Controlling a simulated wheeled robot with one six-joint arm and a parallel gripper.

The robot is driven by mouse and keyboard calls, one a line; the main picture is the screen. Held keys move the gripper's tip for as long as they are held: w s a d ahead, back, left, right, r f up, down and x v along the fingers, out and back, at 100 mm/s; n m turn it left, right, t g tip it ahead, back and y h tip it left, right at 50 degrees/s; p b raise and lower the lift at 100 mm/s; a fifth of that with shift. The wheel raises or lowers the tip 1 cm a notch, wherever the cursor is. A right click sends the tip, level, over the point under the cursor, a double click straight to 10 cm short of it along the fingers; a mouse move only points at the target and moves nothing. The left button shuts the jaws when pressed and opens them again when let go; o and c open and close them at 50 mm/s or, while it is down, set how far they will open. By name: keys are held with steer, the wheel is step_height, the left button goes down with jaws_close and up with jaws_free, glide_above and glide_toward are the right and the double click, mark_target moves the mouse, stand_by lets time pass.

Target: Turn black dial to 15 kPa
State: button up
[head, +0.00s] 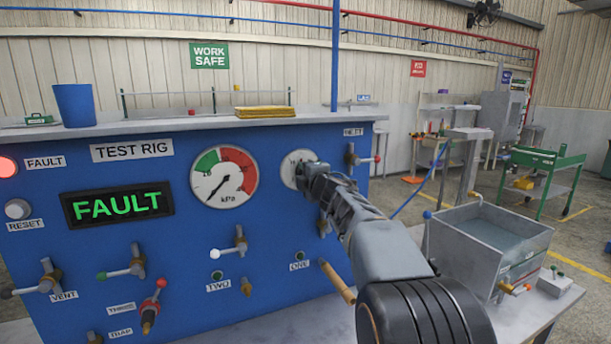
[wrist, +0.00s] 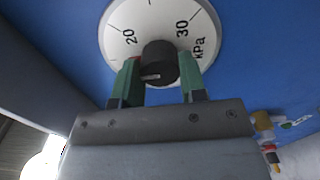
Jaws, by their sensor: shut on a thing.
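The black dial (wrist: 158,62) sits in the middle of a white round scale (wrist: 122,22) on the blue panel. The numbers 20 and 30 and the word kPa show on the scale; its lower part is hidden by my gripper. A pale mark on the knob points toward the lower left in the wrist view. My gripper (wrist: 160,80) has its two green fingers on either side of the knob and is shut on it.
A kPa gauge (head: 224,177) is left of the dial, its needle toward the lower left. The green FAULT display (head: 117,203) and red fault lamp (head: 7,167) are lit. Several valve handles stick out below. A grey water tank (head: 487,245) stands at the right.

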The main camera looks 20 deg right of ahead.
steer(key=o, duration=0.9)
steer(key=s, duration=1.3)
steer(key=shift+s+b, duration=0.4)
